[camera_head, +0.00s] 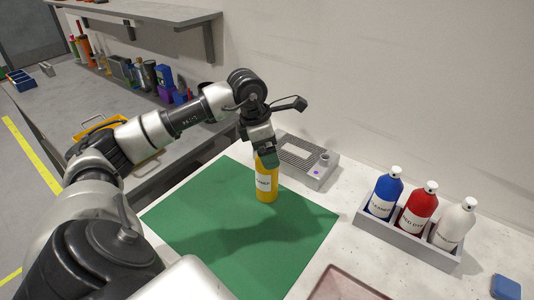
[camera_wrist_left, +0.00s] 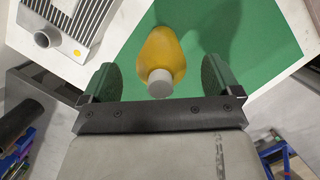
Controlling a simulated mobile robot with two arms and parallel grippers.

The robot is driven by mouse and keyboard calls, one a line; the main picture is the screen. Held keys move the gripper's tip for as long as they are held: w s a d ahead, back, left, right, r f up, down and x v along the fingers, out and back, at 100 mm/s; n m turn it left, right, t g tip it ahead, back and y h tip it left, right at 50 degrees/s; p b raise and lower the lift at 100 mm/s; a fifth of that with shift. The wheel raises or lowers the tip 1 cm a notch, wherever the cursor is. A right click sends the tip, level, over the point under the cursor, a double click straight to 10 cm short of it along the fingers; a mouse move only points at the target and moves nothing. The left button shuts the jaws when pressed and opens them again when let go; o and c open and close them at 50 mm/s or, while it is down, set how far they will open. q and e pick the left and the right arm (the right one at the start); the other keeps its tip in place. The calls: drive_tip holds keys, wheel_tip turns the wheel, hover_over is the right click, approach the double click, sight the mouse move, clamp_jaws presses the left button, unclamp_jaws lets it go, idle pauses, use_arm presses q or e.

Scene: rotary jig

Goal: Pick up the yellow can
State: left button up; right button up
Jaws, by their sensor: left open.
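The yellow can (camera_head: 266,184) stands upright on the green mat (camera_head: 200,210), near its back edge. It has a white label. In the left wrist view the can (camera_wrist_left: 162,52) shows its yellow shoulder and grey cap between the two fingers. My left gripper (camera_head: 265,158) is above and around the top of the can, pointing down. In the left wrist view my left gripper (camera_wrist_left: 159,82) is open, with a gap on each side of the can. My right gripper is in neither view.
A grey finned housing (camera_head: 305,158) stands just behind the can. At the right, a grey tray (camera_head: 410,240) holds blue, red and white bottles. A pink tray (camera_head: 345,285) is at the front and a blue block (camera_head: 506,287) at the far right. The mat's front is clear.

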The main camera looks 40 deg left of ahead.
use_arm(q)
drive_tip(key=shift+w+d+f, duration=0.1)
drive_tip(key=shift+w+f, duration=0.05)
drive_tip(key=shift+f, duration=0.55)
drive_tip(key=shift+r, duration=0.1)
drive_tip(key=c, duration=1.5)
